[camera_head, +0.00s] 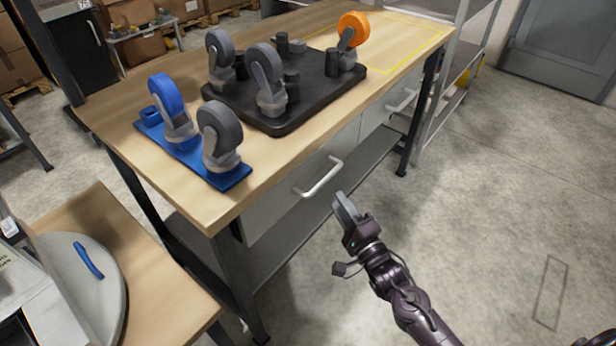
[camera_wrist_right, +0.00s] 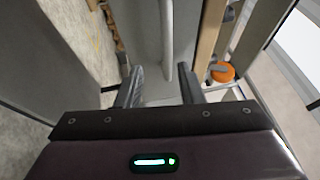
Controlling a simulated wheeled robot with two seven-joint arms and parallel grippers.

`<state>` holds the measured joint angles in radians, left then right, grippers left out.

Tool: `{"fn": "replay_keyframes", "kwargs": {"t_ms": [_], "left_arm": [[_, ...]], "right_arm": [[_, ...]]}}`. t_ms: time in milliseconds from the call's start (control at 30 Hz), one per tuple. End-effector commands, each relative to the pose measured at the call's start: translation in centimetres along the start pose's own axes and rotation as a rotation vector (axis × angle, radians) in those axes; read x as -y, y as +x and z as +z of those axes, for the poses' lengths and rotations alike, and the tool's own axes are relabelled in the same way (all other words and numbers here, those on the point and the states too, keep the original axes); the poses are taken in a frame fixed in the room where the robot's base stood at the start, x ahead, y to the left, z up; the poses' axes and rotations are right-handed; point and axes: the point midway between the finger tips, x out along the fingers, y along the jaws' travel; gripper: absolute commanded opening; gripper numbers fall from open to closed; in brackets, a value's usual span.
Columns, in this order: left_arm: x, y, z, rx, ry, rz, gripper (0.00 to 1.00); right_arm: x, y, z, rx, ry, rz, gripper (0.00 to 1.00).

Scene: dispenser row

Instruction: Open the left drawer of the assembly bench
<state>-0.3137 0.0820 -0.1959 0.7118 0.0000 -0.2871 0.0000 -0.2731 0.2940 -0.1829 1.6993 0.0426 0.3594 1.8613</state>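The assembly bench (camera_head: 190,205) has a wooden top and two grey drawer fronts under its near edge. The left drawer (camera_head: 285,210) looks shut, with a pale bar handle (camera_head: 318,178). My right gripper (camera_head: 345,207) is just in front of and to the right of this handle in the head view. In the right wrist view the right gripper (camera_wrist_right: 160,90) is open, its two fingers apart with nothing between them. The handle (camera_wrist_right: 166,42) shows beyond the fingertips, in line with the gap, nearer the right-hand finger. My left gripper is not in view.
The right drawer's handle (camera_head: 402,101) is farther along the bench. On top are a black tray (camera_head: 285,122) with grey casters and an orange caster (camera_head: 353,28), and a blue plate (camera_head: 232,178) with two casters. A side table (camera_head: 165,290) stands lower left. Floor at right is clear.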

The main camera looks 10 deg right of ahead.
Motion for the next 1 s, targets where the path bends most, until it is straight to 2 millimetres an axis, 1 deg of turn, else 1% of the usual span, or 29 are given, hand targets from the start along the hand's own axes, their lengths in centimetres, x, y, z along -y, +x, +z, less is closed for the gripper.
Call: {"fn": "replay_keyframes", "kwargs": {"t_ms": [33, 133, 400, 533, 700, 933, 967, 1000], "left_arm": [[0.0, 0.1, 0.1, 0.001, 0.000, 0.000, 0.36], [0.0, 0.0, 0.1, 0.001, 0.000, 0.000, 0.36], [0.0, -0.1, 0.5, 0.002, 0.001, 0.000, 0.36], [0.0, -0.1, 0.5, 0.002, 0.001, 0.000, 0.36], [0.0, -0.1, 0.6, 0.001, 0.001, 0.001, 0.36], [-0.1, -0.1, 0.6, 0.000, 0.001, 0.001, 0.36], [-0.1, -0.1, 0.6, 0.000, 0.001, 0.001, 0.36], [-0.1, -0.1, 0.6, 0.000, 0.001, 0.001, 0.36]], "right_arm": [[0.6, 0.3, 0.1, 0.005, 0.016, -0.015, 0.34], [1.0, 1.2, 0.1, 0.007, 0.028, -0.025, 0.34], [1.1, 5.5, 0.2, 0.008, 0.025, -0.022, 0.34], [1.0, 7.1, 0.2, 0.006, 0.026, -0.021, 0.34], [0.9, 8.0, 0.2, 0.006, 0.026, -0.019, 0.34], [0.9, 8.0, 0.2, 0.006, 0.026, -0.018, 0.34], [0.9, 8.0, 0.2, 0.006, 0.026, -0.018, 0.32], [0.9, 8.0, 0.2, 0.006, 0.026, -0.018, 0.26]]}}
